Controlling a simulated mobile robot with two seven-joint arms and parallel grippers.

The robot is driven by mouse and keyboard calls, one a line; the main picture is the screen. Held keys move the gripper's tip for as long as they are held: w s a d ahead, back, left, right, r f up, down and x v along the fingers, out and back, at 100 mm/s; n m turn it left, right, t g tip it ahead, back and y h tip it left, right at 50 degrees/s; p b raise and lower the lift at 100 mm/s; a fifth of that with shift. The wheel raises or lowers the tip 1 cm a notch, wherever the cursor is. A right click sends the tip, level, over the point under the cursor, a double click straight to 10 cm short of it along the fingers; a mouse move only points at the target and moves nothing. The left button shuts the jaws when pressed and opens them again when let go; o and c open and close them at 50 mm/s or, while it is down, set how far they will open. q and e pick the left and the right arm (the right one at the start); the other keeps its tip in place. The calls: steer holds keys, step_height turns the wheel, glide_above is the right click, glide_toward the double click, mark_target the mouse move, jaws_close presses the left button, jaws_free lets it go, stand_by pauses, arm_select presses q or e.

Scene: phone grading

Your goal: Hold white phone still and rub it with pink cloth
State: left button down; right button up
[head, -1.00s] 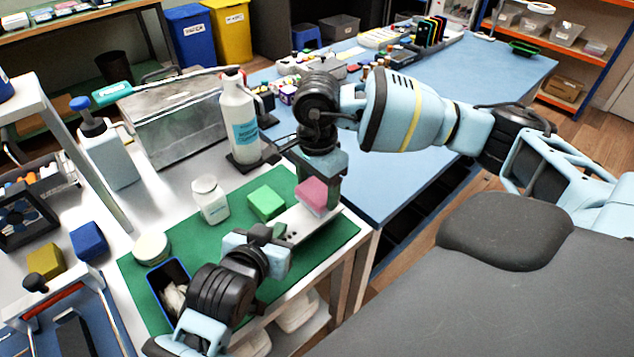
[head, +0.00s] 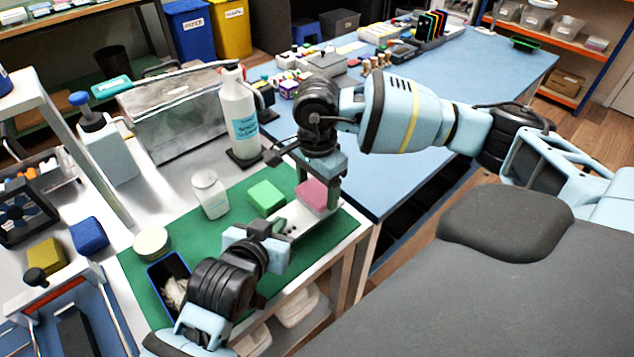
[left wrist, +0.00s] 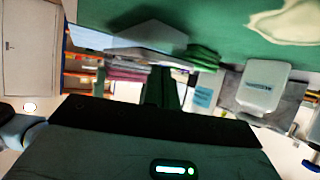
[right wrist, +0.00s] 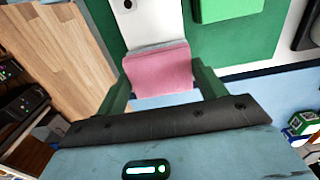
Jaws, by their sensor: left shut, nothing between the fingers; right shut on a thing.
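The white phone (head: 296,217) lies flat on the green mat (head: 340,236) near the table's front edge. It also shows in the right wrist view (right wrist: 150,24) and in the left wrist view (left wrist: 150,36). The pink cloth (head: 313,194) is a thick pad over the phone's far right end. My right gripper (right wrist: 158,85) is shut on the pink cloth, which meets the phone's face. My left gripper (head: 284,231) is shut and empty at the phone's near left end. Whether its tips touch the phone is unclear.
A white bottle (head: 239,118) stands behind. A blue table (head: 400,170) adjoins on the right.

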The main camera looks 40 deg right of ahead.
steer(key=shift+f, duration=0.35)
steer(key=shift+d, duration=0.2)
steer(key=shift+d+r, duration=0.1)
steer(key=shift+d, duration=0.5)
steer(key=shift+d, duration=0.2)
steer(key=shift+d+f, duration=0.2)
steer(key=shift+d, duration=0.45)
steer(key=shift+a, duration=0.15)
steer(key=shift+a+r, duration=0.1)
steer(key=shift+a, duration=0.65)
steer(key=shift+a, duration=0.1)
